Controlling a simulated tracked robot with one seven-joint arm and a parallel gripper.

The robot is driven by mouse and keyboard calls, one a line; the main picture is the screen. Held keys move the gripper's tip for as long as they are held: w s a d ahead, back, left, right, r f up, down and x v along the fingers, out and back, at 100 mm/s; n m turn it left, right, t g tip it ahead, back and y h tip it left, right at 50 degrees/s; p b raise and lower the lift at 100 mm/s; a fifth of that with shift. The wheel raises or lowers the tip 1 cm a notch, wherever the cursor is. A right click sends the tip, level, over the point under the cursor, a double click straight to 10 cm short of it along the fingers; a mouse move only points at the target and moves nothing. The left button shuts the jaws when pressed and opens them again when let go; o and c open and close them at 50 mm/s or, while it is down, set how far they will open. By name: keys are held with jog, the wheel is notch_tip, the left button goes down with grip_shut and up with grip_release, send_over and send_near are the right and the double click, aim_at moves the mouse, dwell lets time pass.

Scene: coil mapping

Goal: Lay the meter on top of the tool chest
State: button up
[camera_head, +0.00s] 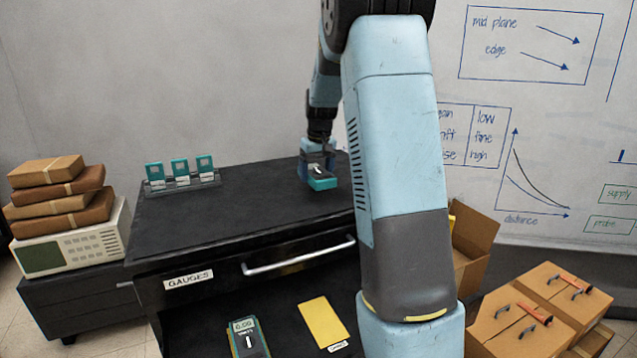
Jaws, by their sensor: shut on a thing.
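A meter (247,338) with a pale display reading about 0.00 lies on a dark surface low in front of the chest, partly cut by the frame's bottom edge. My gripper (318,172) is over the right back part of the chest top, shut on a small teal thing (321,184). I cannot tell whether the teal thing touches the top. My arm hides the chest's right end.
A rack (182,184) with three teal items stands at the chest top's left back. A yellow sheet (323,322) lies right of the meter. Left, wrapped parcels (55,185) sit on a pale instrument (70,240). Cardboard boxes (545,310) stand right. The chest top's middle is clear.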

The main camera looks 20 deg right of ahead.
jog(key=shift+w+f, duration=0.25)
jog(key=shift+f, duration=0.1)
jog(key=shift+d+f, duration=0.1)
jog(key=shift+f, duration=1.45)
jog(key=shift+f, duration=0.1)
jog(key=o, duration=1.2)
